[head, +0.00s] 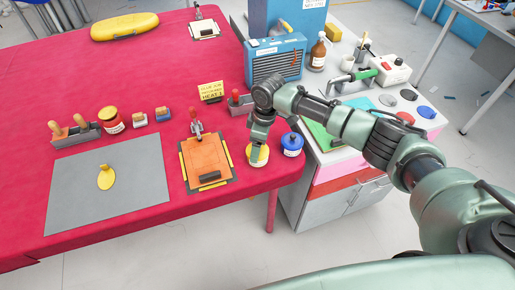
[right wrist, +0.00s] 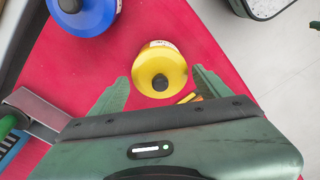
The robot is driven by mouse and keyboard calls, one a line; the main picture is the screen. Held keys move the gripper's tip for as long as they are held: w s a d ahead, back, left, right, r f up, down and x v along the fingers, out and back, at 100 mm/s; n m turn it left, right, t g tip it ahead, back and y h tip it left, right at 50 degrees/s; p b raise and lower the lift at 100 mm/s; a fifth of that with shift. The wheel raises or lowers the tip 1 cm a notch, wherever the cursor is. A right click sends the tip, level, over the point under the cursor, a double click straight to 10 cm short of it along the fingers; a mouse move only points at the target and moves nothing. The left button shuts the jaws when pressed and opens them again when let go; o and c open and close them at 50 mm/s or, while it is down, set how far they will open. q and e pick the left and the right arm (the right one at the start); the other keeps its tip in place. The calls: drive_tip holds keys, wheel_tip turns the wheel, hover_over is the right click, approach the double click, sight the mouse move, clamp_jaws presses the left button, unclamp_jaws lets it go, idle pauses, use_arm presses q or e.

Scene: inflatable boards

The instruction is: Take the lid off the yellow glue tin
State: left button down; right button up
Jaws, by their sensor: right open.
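The yellow glue tin (head: 258,160) stands near the right front corner of the red table, partly hidden by my right gripper in the head view. In the right wrist view its yellow lid (right wrist: 150,58) with a round black knob is on it. My right gripper (head: 257,148) points down just above the tin. In the right wrist view my right gripper (right wrist: 160,76) is open, with one finger on each side of the tin and nothing held. Whether the fingers touch the lid cannot be told. My left gripper is not in view.
A blue tin (head: 292,147) stands close beside the yellow one. An orange board on a clipboard (head: 206,160) lies to the left. A white cabinet (head: 330,205) stands close on the right.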

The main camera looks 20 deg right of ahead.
drive_tip(key=c, duration=1.4)
drive_tip(key=shift+s, duration=0.15)
clamp_jaws()
drive_tip(key=shift+s, duration=0.1)
